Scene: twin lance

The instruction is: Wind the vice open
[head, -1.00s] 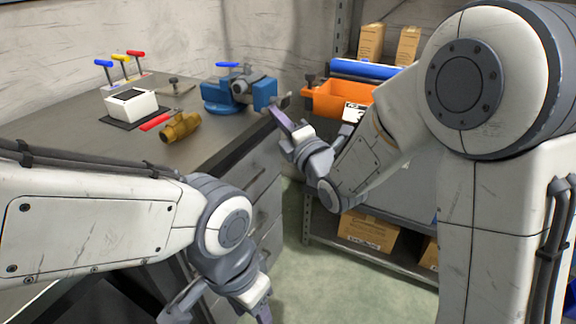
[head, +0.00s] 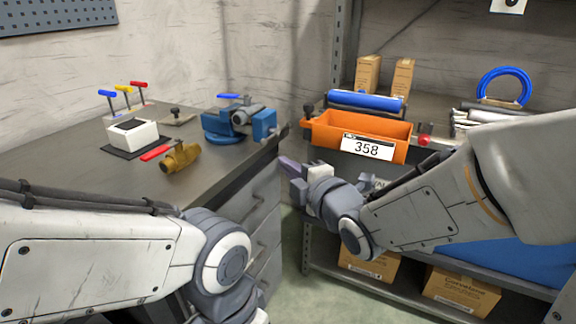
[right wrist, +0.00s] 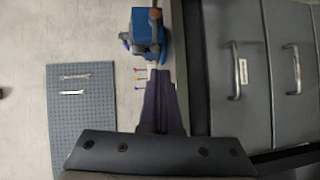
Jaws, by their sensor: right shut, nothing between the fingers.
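The blue vice (head: 216,124) stands on the workbench near its right corner, with a grey round part on top. Its dark handle (head: 284,130) sticks out at the right, at the bench edge. My right gripper (head: 287,166) is shut and empty, below and right of the vice, apart from it and off the bench's side. In the right wrist view its purple-grey fingers (right wrist: 155,80) are together and point towards the vice (right wrist: 146,28). How far the jaws stand apart cannot be told. My left arm is at the lower left; its fingers are out of frame.
The bench (head: 80,150) also holds a brass valve (head: 180,157), a white box (head: 133,134) and several coloured-handled tools (head: 124,97). An orange bin (head: 330,133) labelled 358 stands on the shelf at right. Drawers (head: 262,205) lie below the bench top.

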